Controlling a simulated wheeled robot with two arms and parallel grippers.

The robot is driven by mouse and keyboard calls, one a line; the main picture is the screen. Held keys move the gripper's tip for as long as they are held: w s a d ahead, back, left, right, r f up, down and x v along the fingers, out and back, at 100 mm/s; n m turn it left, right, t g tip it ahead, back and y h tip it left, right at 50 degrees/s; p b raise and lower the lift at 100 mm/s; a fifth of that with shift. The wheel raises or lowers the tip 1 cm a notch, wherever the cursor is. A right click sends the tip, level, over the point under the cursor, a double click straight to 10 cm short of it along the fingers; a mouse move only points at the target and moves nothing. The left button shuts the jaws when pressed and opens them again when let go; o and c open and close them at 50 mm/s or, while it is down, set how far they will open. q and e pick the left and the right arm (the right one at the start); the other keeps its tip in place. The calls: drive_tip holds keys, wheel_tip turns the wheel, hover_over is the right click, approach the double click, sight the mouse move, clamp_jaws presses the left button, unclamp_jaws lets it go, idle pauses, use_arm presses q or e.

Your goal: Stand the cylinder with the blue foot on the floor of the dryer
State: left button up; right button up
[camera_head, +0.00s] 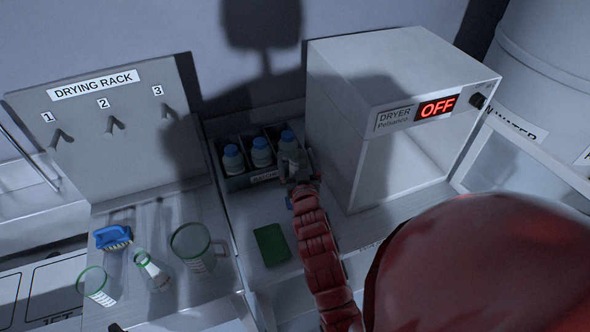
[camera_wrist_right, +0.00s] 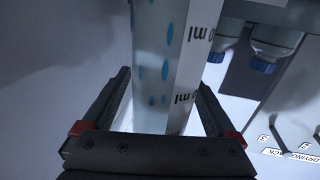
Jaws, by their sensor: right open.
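My right gripper (camera_head: 297,168) is at the bottle box, left of the dryer. In the right wrist view its open fingers (camera_wrist_right: 165,110) are on either side of a clear cylinder (camera_wrist_right: 152,65) with "ml" marks on a white strip and blue spots. I cannot tell whether they touch it.
A dark box (camera_head: 238,182) holds several blue-capped bottles. A green mat (camera_head: 271,244) lies in front. On the left are a drying rack (camera_head: 100,150) with empty pegs, a blue brush (camera_head: 113,237), a flask (camera_head: 151,271) and beakers (camera_head: 197,247). A large white tank (camera_head: 545,70) stands right.

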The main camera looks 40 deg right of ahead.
drive_tip(key=shift+s+a+r, duration=0.4)
drive_tip(key=shift+s+r, duration=0.05)
drive_tip(key=shift+s, duration=0.2)
drive_tip(key=c, duration=0.3)
drive_tip(key=shift+c, duration=1.3)
drive_tip(key=shift+w+d+f, duration=0.15)
drive_tip(key=shift+w+f, duration=0.1)
drive_tip(key=c, duration=0.5)
drive_tip(key=shift+s, duration=0.1)
clamp_jaws()
drive_tip(key=shift+r, duration=0.15)
